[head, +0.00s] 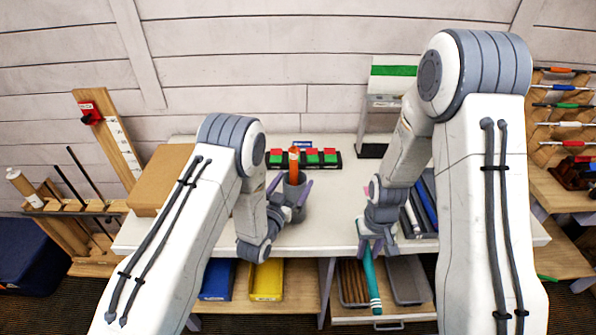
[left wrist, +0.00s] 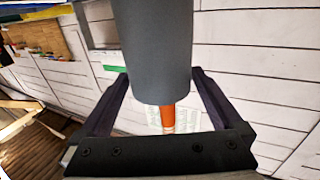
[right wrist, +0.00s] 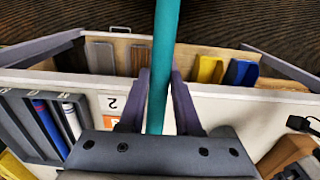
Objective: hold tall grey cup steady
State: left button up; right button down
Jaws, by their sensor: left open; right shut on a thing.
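The tall grey cup (head: 293,192) stands on the white bench, with an orange grip (head: 294,160) sticking out of its top. In the left wrist view the cup (left wrist: 153,45) sits between the spread fingers of my left gripper (head: 289,187). That gripper is open around the cup, and I cannot tell whether either finger touches it. My right gripper (head: 372,243) is shut on a teal grip (head: 371,280) at the bench's front edge. In the right wrist view the teal grip (right wrist: 163,50) runs between the closed fingers, and its far end is out of that view.
A rack of red and green blocks (head: 312,158) stands behind the cup. A cardboard box (head: 161,178) is at the bench's left end. A blue bin (head: 217,281) and a yellow bin (head: 266,280) sit below. An open drawer (head: 380,317) juts out under my right gripper.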

pick_arm(q)
jog(key=shift+p+x, duration=0.4)
jog(key=shift+x, duration=1.75)
jog(key=c, duration=1.2)
